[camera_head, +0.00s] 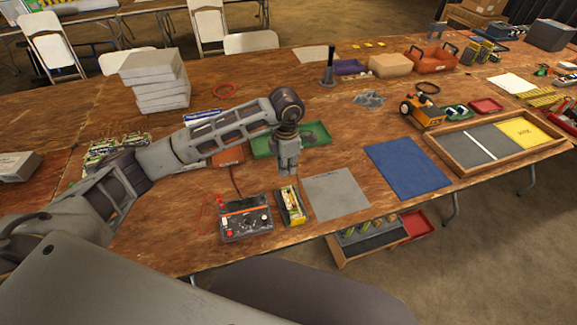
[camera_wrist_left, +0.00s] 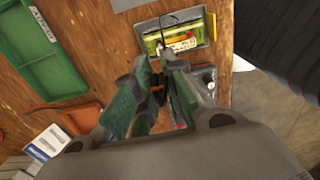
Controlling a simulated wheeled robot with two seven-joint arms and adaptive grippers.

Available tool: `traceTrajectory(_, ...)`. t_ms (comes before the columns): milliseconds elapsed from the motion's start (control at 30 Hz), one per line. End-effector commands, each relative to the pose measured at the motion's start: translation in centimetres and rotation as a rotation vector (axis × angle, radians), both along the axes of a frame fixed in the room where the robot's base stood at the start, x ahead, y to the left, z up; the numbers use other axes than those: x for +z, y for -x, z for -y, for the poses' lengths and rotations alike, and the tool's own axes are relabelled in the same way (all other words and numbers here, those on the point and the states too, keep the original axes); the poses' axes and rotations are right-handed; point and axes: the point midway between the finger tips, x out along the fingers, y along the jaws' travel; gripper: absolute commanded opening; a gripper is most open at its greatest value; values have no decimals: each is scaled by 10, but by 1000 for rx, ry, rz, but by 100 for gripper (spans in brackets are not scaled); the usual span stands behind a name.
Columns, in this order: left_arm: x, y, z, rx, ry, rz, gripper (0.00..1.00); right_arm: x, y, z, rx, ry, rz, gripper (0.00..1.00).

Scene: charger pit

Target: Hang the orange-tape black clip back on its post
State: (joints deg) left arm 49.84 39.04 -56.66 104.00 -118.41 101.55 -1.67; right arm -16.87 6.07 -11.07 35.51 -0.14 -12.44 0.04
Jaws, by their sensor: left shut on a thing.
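My left gripper (camera_head: 288,172) points down above the table, just behind the battery charger and the yellow battery pack. In the left wrist view the gripper (camera_wrist_left: 163,66) is shut on a small dark piece with a bit of orange (camera_wrist_left: 158,88), which looks like the orange-tape black clip; the fingers hide most of it. The charger (camera_head: 246,219) is a dark box with an orange label, partly seen in the wrist view behind the fingers. The yellow pack (camera_head: 291,206) lies in a grey tray (camera_wrist_left: 215,28). I cannot make out the posts. My right gripper is not seen.
A green tray (camera_head: 262,148) lies behind the gripper, with an orange-red item (camera_head: 228,156) to its left. A red cord (camera_head: 236,182) runs near the charger. A grey mat (camera_head: 336,194) and blue mat (camera_head: 407,167) lie flat and clear to the right.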

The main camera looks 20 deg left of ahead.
Motion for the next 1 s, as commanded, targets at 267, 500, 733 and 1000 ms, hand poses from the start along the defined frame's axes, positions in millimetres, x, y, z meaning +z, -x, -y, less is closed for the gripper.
traceTrajectory(267,1,14,-21,99,0,0,0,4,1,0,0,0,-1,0)
traceTrajectory(500,1,26,-38,187,-1,0,0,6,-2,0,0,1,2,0)
traceTrajectory(733,1,37,-55,268,-1,0,0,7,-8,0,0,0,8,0)
traceTrajectory(1000,1,50,-74,362,-2,1,0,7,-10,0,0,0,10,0)
